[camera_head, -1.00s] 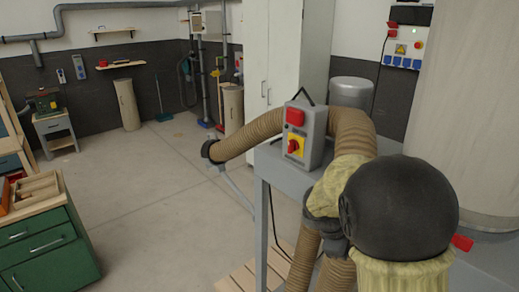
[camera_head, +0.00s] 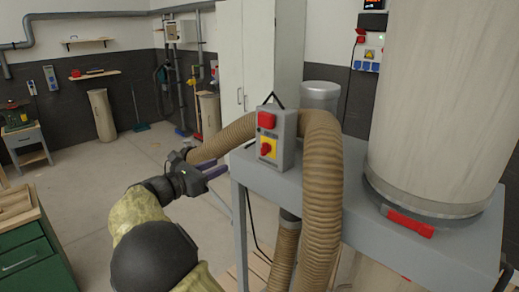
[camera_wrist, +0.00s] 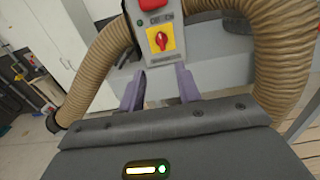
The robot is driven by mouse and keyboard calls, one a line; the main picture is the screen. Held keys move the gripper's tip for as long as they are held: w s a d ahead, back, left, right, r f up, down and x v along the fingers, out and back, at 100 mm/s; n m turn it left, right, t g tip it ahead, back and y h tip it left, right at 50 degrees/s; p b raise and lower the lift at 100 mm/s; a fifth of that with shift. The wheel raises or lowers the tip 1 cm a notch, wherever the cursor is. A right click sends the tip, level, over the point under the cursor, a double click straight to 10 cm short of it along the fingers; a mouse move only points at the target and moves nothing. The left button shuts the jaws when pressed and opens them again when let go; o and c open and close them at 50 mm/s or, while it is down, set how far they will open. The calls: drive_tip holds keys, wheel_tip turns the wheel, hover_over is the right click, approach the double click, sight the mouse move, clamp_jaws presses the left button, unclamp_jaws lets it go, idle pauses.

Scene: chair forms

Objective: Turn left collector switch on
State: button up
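The collector switch is a red rotary knob (camera_head: 266,150) on a yellow plate, on the front of a grey box (camera_head: 286,138) with a red cover above it. In the wrist view the knob (camera_wrist: 161,40) sits ahead, its handle looking roughly upright. My gripper (camera_head: 216,172) is to the left of the box in the head view, apart from it. Its two purple fingers are spread, with nothing between them (camera_wrist: 159,88), and the knob appears above the gap between them.
Ribbed brown hoses (camera_head: 322,180) arch around the box. The box stands on a grey metal frame (camera_head: 330,192) that also carries the tall pale collector bag (camera_head: 435,100). A green cabinet (camera_head: 30,250) stands at lower left. Open floor (camera_head: 95,185) lies between.

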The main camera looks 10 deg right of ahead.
sight(265, 149)
drive_tip(key=p+x, duration=0.7)
drive_tip(key=x, duration=1)
drive_tip(key=shift+w+d+f, duration=0.1)
